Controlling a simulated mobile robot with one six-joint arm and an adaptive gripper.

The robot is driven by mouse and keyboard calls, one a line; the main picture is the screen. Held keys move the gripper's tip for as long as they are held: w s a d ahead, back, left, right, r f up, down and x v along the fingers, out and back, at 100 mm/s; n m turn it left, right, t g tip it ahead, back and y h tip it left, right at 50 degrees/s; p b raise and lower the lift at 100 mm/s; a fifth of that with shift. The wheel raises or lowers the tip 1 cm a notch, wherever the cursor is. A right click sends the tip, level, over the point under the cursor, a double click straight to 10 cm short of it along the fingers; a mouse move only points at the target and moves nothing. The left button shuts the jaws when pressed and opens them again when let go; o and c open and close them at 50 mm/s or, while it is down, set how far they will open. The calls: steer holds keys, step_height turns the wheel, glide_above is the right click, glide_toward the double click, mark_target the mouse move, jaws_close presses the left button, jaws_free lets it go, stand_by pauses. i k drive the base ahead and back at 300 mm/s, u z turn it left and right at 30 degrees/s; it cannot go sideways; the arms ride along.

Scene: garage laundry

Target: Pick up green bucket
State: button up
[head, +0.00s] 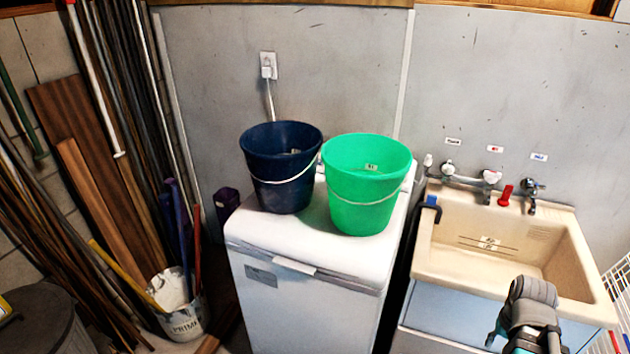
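The green bucket (364,190) stands upright on the right part of the white washing machine's top (310,245). It has a thin white handle hanging across its front and a small label inside. A dark blue bucket (283,172) stands close on its left, also with a white handle. Part of my arm shows at the bottom right, in front of the sink and apart from the green bucket. My gripper's fingers cannot be seen.
A beige sink (492,240) with taps stands right of the machine, with a narrow dark gap between. Boards and poles lean at the left, beside a white paint bucket (181,310) holding long tools. The machine top's front strip is clear.

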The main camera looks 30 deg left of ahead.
mark_target(365, 173)
steer(key=u, duration=1.15)
steer(key=k, duration=0.55)
steer(key=u, duration=0.1)
steer(key=i, duration=0.5)
